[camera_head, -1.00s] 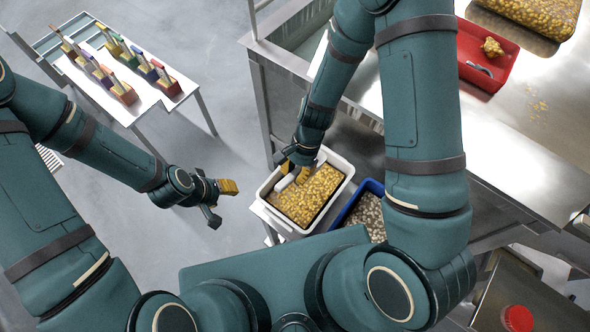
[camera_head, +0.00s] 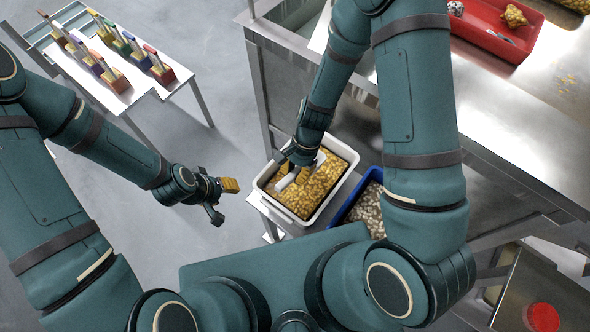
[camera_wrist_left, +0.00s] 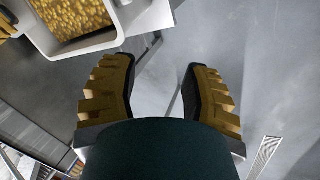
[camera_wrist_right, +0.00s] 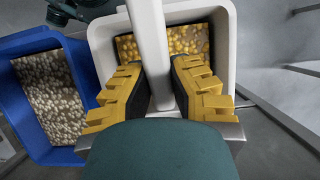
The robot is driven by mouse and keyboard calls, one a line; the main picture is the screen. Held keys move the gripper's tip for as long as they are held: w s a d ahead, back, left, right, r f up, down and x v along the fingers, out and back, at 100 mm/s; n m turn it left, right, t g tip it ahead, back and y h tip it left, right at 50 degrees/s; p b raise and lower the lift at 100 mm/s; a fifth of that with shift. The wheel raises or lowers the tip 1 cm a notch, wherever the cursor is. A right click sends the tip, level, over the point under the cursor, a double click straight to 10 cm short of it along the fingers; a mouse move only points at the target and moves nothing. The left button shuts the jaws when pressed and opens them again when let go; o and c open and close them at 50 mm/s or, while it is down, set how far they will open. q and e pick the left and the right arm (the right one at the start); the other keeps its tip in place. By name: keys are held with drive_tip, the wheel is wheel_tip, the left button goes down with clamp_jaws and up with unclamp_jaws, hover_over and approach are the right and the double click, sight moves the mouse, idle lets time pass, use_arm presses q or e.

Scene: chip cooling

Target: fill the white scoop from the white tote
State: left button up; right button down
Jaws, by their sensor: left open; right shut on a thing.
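The white tote (camera_head: 276,208) holds yellow chips (camera_head: 317,187) and stands low in the middle of the head view. It also shows in the right wrist view (camera_wrist_right: 224,55) and at the upper left of the left wrist view (camera_wrist_left: 130,22). My right gripper (camera_head: 300,163) is over the tote, shut on the white scoop (camera_head: 287,182). In the right wrist view the scoop's long white handle (camera_wrist_right: 149,40) runs between the fingers (camera_wrist_right: 158,75). The scoop's bowl and its contents cannot be made out. My left gripper (camera_head: 222,200) is open and empty, left of the tote; its fingers (camera_wrist_left: 155,85) are apart.
A blue bin (camera_head: 345,206) with pale contents (camera_head: 368,208) stands right of the tote. A steel table (camera_head: 515,120) with a red tray (camera_head: 475,32) is at the upper right. The floor between is clear.

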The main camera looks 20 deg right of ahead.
sight(296, 172)
drive_tip(key=shift+f+b, duration=0.6)
drive_tip(key=shift+f, duration=0.35)
drive_tip(key=shift+f+b, duration=1.95)
drive_tip(key=shift+f, duration=0.55)
drive_tip(key=shift+r, duration=0.15)
wheel_tip(296, 172, up, 6)
drive_tip(key=p, duration=0.5)
wheel_tip(296, 172, up, 8)
drive_tip(key=p, duration=0.7)
drive_tip(key=shift+d+f, duration=0.1)
drive_tip(key=shift+f, duration=0.1)
